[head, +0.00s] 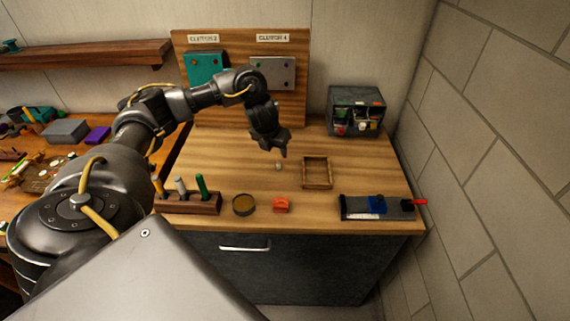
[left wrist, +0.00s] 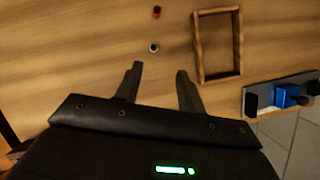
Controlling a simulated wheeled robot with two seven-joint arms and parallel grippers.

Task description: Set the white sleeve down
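The white sleeve looks like a small pale ring with a dark hole in the left wrist view (left wrist: 154,47). In the head view it shows as a small pale piece (head: 278,166) on the wooden bench top, left of a wooden frame tray. My left gripper (head: 281,153) points down above the bench, close to the sleeve. Its two fingers (left wrist: 159,72) are spread, with nothing between them, and the sleeve lies apart from their tips. My right gripper is in neither view.
The wooden tray (head: 304,174) looks empty. A fixture with a blue block (head: 377,205) stands at the front right. A small red piece (left wrist: 156,11) lies near the sleeve. A round dish (head: 243,205), an orange block (head: 281,205) and a pen rack (head: 190,206) line the front.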

